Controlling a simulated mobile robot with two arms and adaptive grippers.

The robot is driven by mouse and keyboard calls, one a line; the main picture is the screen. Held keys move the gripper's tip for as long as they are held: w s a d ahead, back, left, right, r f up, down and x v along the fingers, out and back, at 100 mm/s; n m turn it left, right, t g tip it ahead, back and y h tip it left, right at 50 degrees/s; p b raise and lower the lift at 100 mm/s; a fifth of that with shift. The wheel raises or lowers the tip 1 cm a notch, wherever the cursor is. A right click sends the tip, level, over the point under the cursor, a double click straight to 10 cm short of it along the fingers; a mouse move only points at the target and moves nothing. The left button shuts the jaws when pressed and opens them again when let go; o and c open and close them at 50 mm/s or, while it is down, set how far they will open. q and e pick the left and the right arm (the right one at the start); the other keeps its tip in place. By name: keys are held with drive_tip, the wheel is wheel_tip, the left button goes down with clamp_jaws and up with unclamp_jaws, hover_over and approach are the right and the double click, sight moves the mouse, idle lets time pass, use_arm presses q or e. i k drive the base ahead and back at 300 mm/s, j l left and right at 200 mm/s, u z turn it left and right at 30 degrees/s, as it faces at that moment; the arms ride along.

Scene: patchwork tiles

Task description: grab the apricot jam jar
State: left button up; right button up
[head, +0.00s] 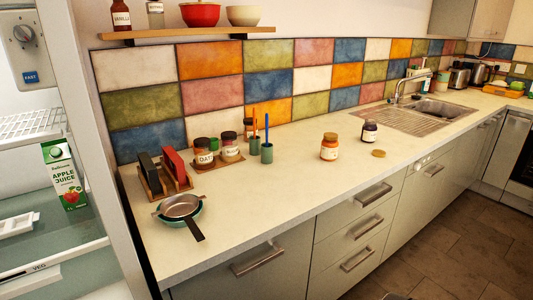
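An orange jar with a pale label (330,147) stands upright on the pale countertop (290,185), near the middle of the head view. It looks like the apricot jam jar, but its label is too small to read. A dark purple jar (370,131) with a pale label stands upright just behind it to the right. A small round tan disc (379,153) lies flat on the counter to the right of the orange jar. Neither of my grippers shows in the head view, and nothing touches the orange jar.
A sink (428,112) lies to the right. The open fridge (55,255) fills the left side. Counter before the orange jar is clear.

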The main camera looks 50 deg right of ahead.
sight(329, 149)
drive_tip(key=z, duration=2.05)
drive_tip(key=i+l, duration=0.15)
drive_tip(key=l, duration=0.2)
drive_tip(key=i+l, duration=0.1)
drive_tip(key=l, duration=0.25)
drive_tip(key=i+l, duration=0.15)
drive_tip(key=l, duration=0.2)
drive_tip(key=i+l, duration=0.15)
drive_tip(key=l, duration=0.2)
